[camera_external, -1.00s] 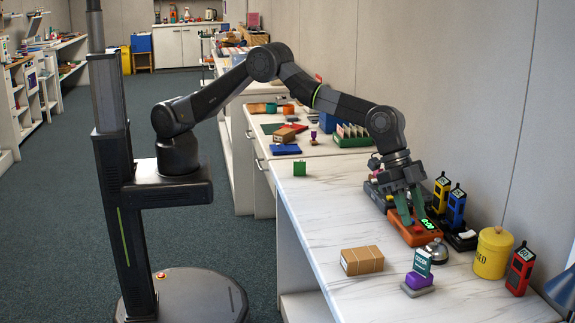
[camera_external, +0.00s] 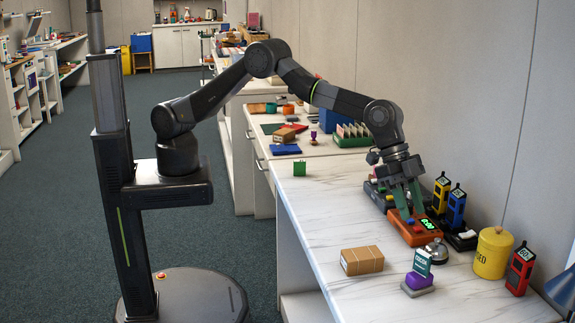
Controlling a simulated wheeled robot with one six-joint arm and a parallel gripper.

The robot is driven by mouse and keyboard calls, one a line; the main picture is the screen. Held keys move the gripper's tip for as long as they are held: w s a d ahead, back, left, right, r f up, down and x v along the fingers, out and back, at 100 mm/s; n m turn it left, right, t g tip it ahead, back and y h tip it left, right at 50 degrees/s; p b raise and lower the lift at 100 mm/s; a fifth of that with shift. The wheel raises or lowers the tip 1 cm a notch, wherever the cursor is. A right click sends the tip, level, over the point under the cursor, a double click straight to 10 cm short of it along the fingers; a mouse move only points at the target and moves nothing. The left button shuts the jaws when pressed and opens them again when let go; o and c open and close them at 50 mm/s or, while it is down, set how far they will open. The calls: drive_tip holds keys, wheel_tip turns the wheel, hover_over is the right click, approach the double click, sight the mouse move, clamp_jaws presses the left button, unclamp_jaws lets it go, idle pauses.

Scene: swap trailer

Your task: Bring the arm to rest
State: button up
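My gripper (camera_external: 411,212), with two green fingers, hangs pointing down at the end of my arm, over the marble-topped counter (camera_external: 330,205). Its fingertips are apart, with a gap between them, and nothing shows held. The fingertips are just above or at the orange device (camera_external: 408,238), which has a red button and a lit green display. I cannot tell whether they touch it. My arm reaches out from the column over the counter.
Yellow (camera_external: 440,195) and blue (camera_external: 456,207) handheld devices stand in dark holders behind the gripper. A silver bell (camera_external: 437,251), a yellow canister (camera_external: 493,253), a red device (camera_external: 520,270), a cardboard box (camera_external: 362,261) and a purple stamp (camera_external: 419,279) stand nearby. The counter's left part is mostly clear.

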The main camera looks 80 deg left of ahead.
sight(423, 253)
drive_tip(key=p+x, duration=0.1)
drive_tip(key=x, duration=0.7)
drive_tip(key=shift+d+f+p, duration=0.2)
drive_tip(key=shift+f+p, duration=0.15)
drive_tip(key=shift+x, duration=0.85)
drive_tip(key=shift+a+r, duration=0.15)
drive_tip(key=shift+a, duration=0.05)
